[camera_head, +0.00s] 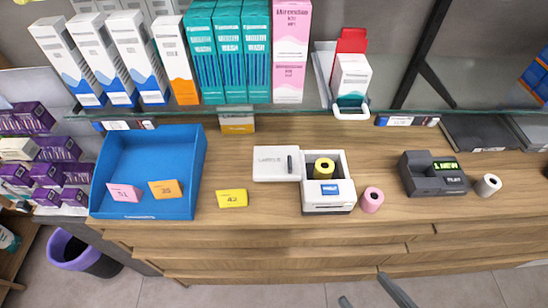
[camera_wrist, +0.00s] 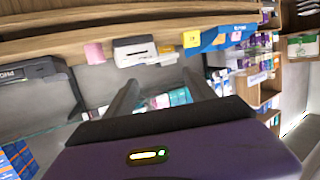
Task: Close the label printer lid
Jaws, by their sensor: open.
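The printer also shows in the wrist view (camera_wrist: 134,52), where the picture looks upside down and the lid is hard to make out. My gripper (camera_head: 371,293) is at the bottom edge of the head view, in front of the counter and well apart from the printer. Its two fingers (camera_wrist: 163,92) are spread and empty in the wrist view.
A pink roll (camera_head: 372,200) stands just right of the printer. A dark card terminal (camera_head: 434,174) and a white roll (camera_head: 488,185) are farther right. A blue tray (camera_head: 150,140) and a yellow tag (camera_head: 232,199) are left. A glass shelf with boxes runs behind.

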